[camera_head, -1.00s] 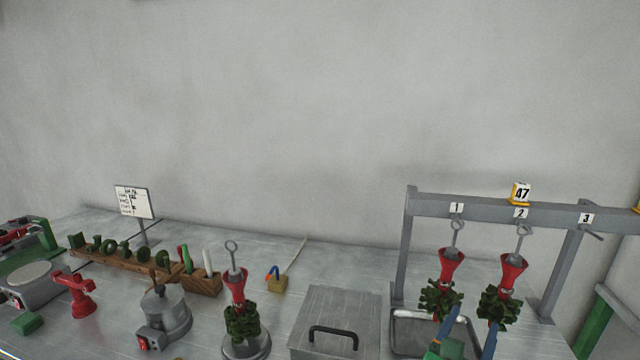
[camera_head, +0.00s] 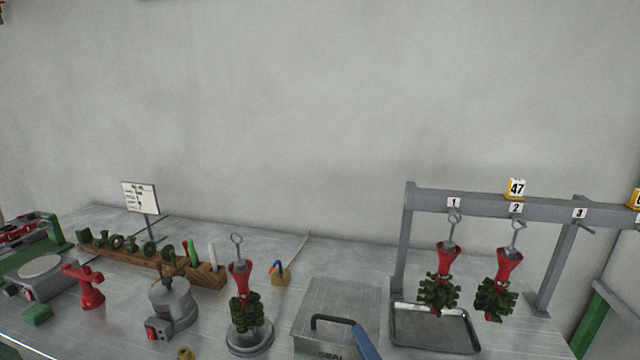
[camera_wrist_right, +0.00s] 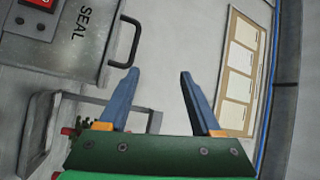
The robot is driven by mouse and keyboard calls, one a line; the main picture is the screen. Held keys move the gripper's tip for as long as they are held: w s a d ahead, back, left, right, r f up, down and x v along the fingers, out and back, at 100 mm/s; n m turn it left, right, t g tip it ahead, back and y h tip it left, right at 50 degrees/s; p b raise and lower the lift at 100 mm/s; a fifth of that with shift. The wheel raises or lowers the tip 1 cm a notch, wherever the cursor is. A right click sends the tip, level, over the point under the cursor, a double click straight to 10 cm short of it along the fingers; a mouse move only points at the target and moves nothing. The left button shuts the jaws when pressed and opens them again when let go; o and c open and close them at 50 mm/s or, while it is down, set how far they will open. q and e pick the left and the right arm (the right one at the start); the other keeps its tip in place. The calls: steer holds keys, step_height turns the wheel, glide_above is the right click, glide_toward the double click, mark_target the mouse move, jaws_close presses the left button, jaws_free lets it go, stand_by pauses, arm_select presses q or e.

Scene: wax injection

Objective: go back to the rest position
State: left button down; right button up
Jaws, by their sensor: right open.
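My right gripper (camera_wrist_right: 160,88) shows in the right wrist view with its two blue fingers spread apart and nothing between them. In the head view only a blue finger of it (camera_head: 365,343) shows at the bottom edge, in front of the grey lidded box (camera_head: 345,300). Two red and green wax trees hang from the rack (camera_head: 480,203), one under number 1 (camera_head: 440,280) and one under number 2 (camera_head: 497,285). The gripper is apart from both. My left gripper is in neither view.
A metal tray (camera_head: 405,348) lies under the hanging trees. Another wax tree (camera_head: 243,305) stands upright on a round base left of the box. A round pot (camera_head: 172,305), a red clamp-like tool (camera_head: 88,285) and a wooden holder (camera_head: 130,258) stand further left. Hook 3 is empty.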

steer(key=s+f+n+g+h, duration=0.1)
steer(key=s+f+n+g, duration=0.25)
steer(key=f, duration=0.25)
steer(key=s+f+n+g, duration=0.2)
steer(key=f+n+g, duration=0.2)
steer(key=f, duration=0.3)
steer(key=s+d+f+n+g+h, duration=0.5)
steer(key=s+d+f+g+h, duration=0.2)
steer(key=s+d+f, duration=0.55)
steer(key=s+a+f+g, duration=0.1)
steer(key=s+f, duration=0.1)
steer(key=f, duration=0.6)
steer(key=s+a+f+g, duration=0.1)
steer(key=s+a+f, duration=0.1)
steer(key=f, duration=0.6)
steer(key=s+d+f, duration=0.2)
steer(key=s+f, duration=0.6)
steer(key=s, duration=0.3)
steer(key=shift+s+d+f+g, duration=0.2)
steer(key=shift+f+g, duration=0.1)
steer(key=shift+g, duration=0.05)
